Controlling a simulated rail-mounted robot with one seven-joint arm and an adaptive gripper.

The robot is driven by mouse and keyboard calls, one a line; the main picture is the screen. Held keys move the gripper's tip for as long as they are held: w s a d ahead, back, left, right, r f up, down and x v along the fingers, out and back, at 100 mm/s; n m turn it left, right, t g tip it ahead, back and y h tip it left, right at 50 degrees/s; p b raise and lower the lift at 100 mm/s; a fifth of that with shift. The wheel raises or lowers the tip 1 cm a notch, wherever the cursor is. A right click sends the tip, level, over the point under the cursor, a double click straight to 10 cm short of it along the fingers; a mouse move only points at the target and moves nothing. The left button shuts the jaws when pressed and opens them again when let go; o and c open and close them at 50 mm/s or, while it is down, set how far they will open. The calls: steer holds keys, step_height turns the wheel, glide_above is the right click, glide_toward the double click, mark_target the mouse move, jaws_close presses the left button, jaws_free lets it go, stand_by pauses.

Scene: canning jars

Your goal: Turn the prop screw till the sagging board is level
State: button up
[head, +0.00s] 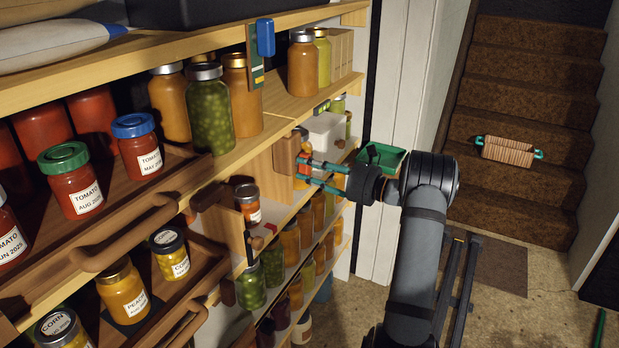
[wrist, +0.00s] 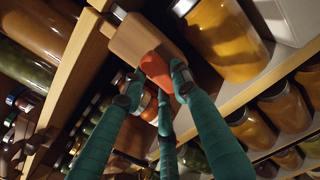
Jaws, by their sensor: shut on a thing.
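My gripper (head: 304,170) has teal fingers and is at the shelf front, just under the middle shelf board (head: 288,103). In the wrist view my gripper (wrist: 155,85) has its fingertips closed around an orange-red piece (wrist: 155,67), apparently the prop screw's grip. Behind it is a wooden block (wrist: 145,40), which also shows in the head view (head: 286,153) at the left of my fingertips. The fingers partly cover the red piece, and the screw's thread is hidden. I cannot tell the board's exact tilt.
Jars of orange preserve (wrist: 225,35) stand close to the right of my fingers. A white box (head: 325,130) and a green tray (head: 384,158) are near my wrist. Tomato jars (head: 82,190) stand at left.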

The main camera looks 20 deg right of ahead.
steer(key=shift+f+n+b, duration=0.1)
steer(key=shift+n+b, duration=0.35)
steer(key=shift+n, duration=0.05)
steer(key=o, duration=1.2)
steer(key=shift+c, duration=0.2)
steer(key=v, duration=1.2)
